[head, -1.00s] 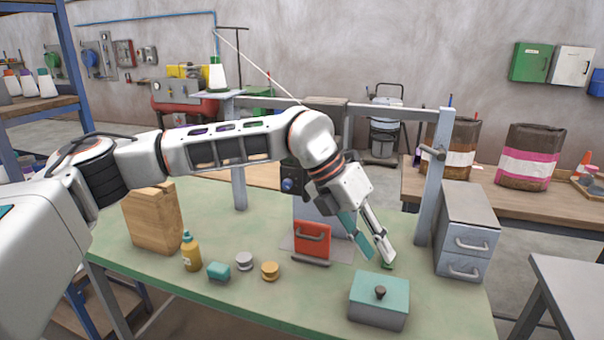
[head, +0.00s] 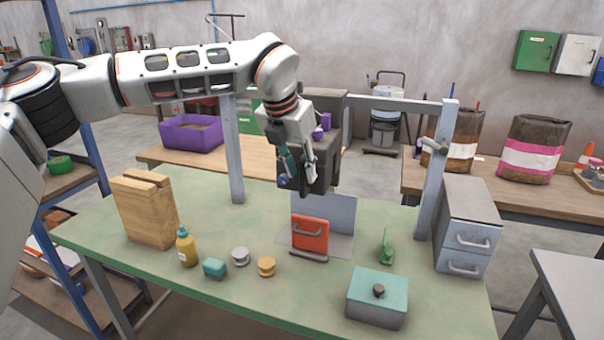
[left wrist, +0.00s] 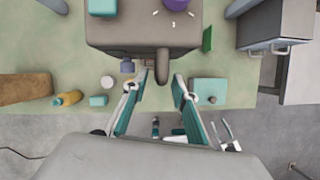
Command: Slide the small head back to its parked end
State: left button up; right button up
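The small head (head: 324,165) is a dark grey box on the crossbeam (head: 395,104) of a grey frame, left of the beam's middle. A purple knob (head: 326,122) shows on its top. My left gripper (head: 295,188) is in front of the head's left part and hides some of it. In the left wrist view the head (left wrist: 140,32) lies just beyond the fingertips. A stubby grey handle (left wrist: 163,62) and a blue knob (left wrist: 127,66) stick out toward my left gripper (left wrist: 159,82).
Below the head stands a red panel with a handle (head: 310,235). The frame's posts (head: 233,150) stand at either side. A green piece (head: 386,246), a teal-lidded box (head: 377,300), a drawer unit (head: 468,235) and a wooden block (head: 145,210) are on the bench.

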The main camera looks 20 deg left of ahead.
pick_arm(q)
jog(key=shift+x, duration=1.05)
jog(key=shift+c, duration=0.4)
grip_shut()
jog(key=shift+a, duration=0.1)
